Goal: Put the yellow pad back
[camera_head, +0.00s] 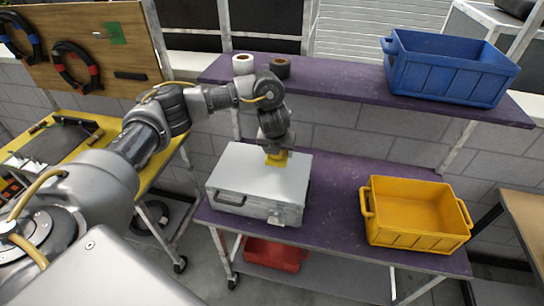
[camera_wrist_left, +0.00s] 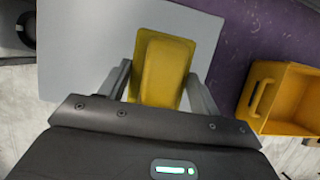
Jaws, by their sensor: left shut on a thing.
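The yellow pad (camera_head: 277,158) is at my left gripper (camera_head: 275,150), over the top of a silver-grey case (camera_head: 245,180) on the purple shelf. In the left wrist view the yellow pad (camera_wrist_left: 163,70) lies between the two fingers of my left gripper (camera_wrist_left: 160,85), which is shut on it. The grey case top (camera_wrist_left: 85,60) shows behind and beside the pad. I cannot tell whether the pad touches the case. My right gripper is not in view.
A yellow crate (camera_head: 371,228) stands right of the case on the purple shelf (camera_head: 335,190). A blue crate (camera_head: 450,80) and two rolls (camera_head: 243,65) are on the upper shelf. A red bin (camera_head: 272,255) is below. Purple shelf surface is free between case and yellow crate.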

